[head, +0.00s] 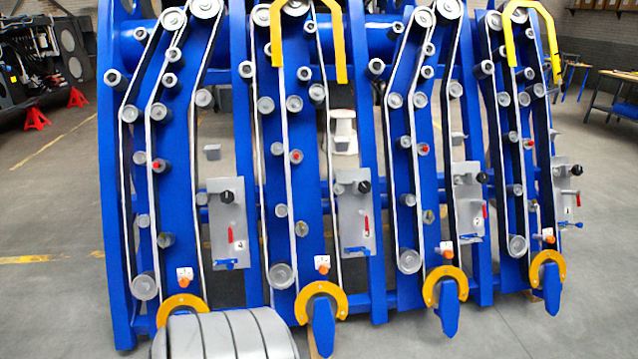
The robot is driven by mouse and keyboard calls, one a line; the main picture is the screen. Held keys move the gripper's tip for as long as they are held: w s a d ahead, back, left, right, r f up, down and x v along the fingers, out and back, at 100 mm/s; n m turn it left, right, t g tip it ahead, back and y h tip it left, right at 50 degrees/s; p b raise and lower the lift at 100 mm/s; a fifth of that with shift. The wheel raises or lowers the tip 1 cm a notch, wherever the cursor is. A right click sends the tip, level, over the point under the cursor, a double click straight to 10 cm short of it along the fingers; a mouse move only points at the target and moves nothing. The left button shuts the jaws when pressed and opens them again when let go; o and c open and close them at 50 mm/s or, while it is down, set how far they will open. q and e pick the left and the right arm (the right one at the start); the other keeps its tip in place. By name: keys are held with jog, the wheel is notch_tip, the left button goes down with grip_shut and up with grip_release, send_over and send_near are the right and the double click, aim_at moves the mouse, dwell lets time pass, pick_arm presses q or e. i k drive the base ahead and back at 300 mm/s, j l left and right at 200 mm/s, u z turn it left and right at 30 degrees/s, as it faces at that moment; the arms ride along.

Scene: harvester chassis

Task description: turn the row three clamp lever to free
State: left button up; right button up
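A blue harvester chassis holds several upright belt rows side by side. Near the bottom of each row is a yellow horseshoe-shaped arc. Blue levers hang straight down from three arcs: second from left (323,328), third from left (447,312) and rightmost (552,290). The lower part of the leftmost arc (182,303) is hidden. Grey plates beside the rows carry a black knob and a small red lever, such as the red lever on the third plate from left (485,211). I cannot read the row numbers or tell which lever is row three's clamp.
Yellow hoops (340,45) stick out at the top of the second and rightmost rows. Red jack stands (36,114) stand on the floor at the far left, and a workbench (618,90) is at the far right. The floor in front is clear at the right.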

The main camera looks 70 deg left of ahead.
aim_at(367, 222)
jog(key=u, duration=1.8)
jog(key=i+j, duration=0.1)
jog(key=i, duration=0.05)
